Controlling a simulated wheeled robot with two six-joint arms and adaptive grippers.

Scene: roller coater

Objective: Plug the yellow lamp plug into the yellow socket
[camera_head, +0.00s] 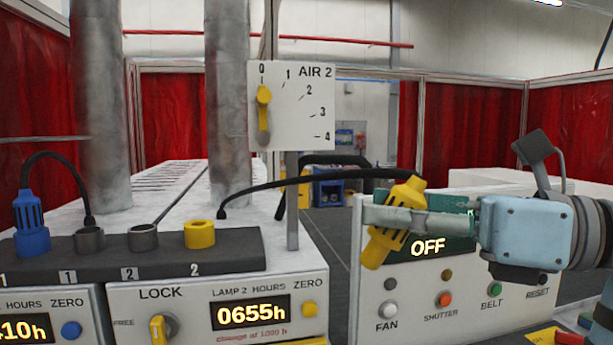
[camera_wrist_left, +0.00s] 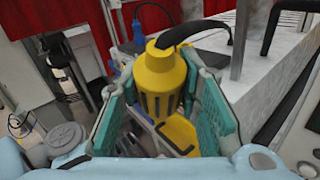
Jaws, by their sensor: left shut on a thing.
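The yellow lamp plug (camera_head: 407,191) is held by my left gripper (camera_head: 390,217), in front of the panel reading OFF. The plug is tilted, its corded end up and its other end down to the left. In the left wrist view the plug (camera_wrist_left: 160,75) sits between the two green finger pads. The yellow socket (camera_head: 200,236) is at the right end of the dark socket strip, left of the plug and well apart from it. Its round opening faces up and looks empty. My right gripper is not in view.
A blue plug (camera_head: 31,228) stands at the strip's left, beside two grey sockets (camera_head: 143,237). The AIR 2 dial sign (camera_head: 291,106) on its post (camera_head: 292,200) stands between the yellow socket and the plug. The black cord (camera_head: 300,181) runs past this post.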

